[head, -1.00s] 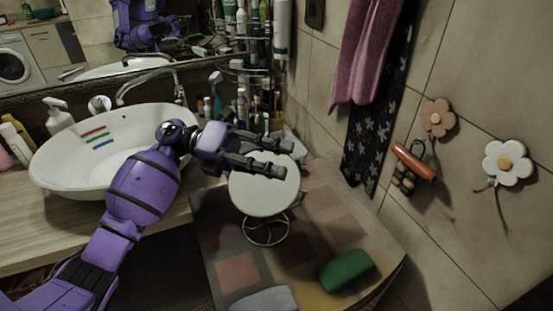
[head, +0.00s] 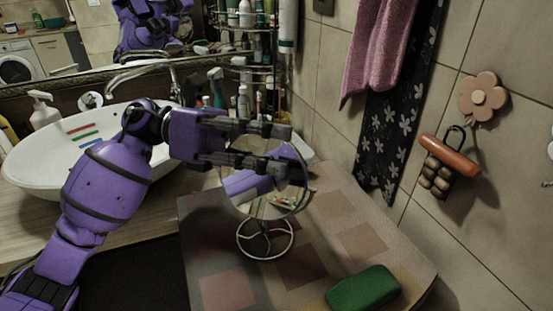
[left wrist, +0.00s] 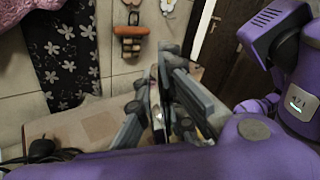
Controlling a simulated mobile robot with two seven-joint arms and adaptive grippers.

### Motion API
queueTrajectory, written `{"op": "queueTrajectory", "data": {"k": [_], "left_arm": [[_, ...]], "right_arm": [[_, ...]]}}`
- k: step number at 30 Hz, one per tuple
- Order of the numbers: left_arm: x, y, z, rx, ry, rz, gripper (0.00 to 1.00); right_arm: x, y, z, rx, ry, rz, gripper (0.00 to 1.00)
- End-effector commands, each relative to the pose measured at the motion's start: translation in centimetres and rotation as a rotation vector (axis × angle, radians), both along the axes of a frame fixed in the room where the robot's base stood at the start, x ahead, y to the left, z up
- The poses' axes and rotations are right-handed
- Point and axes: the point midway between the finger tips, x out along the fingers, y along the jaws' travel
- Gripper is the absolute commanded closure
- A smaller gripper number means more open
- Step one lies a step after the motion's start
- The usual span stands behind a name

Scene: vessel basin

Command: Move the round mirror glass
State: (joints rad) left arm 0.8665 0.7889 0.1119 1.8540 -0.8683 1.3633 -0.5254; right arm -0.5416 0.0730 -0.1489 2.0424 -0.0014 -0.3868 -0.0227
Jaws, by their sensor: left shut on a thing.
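The round mirror glass (head: 248,190) stands on a thin wire stand (head: 265,250) on the patterned cabinet top. Its face reflects my purple arm and fingers. My left gripper (head: 283,150) is shut on the upper part of the mirror glass, with its dark fingers crossing the top of the disc. In the left wrist view, my left gripper's grey fingers (left wrist: 165,105) close around the mirror's thin edge, which is largely hidden between them. My right gripper does not show.
The patterned cabinet top (head: 225,290) carries a green item (head: 362,288) at the front right. A white basin (head: 40,165) with a tap is left, below a wall mirror. A bottle rack (head: 255,60) stands behind. A pink towel (head: 380,50) hangs right.

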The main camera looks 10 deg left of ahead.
Motion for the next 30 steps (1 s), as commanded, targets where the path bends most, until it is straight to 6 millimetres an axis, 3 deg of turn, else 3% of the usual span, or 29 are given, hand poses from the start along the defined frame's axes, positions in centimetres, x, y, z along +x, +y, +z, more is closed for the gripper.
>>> {"op": "queueTrajectory", "data": {"k": [1,7,29,30], "left_arm": [[-0.1,0.0,-0.6,-0.003,-0.031,0.000,1.00],[-0.6,0.1,-0.2,-0.018,-0.143,0.001,1.00],[-1.0,0.2,0.3,-0.030,-0.232,0.001,1.00],[-1.0,0.2,0.3,-0.030,-0.232,0.001,0.91]], "right_arm": [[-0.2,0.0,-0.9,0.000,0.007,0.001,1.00],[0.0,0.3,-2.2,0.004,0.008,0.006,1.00],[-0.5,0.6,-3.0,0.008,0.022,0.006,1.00],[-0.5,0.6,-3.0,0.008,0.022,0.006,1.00]]}}
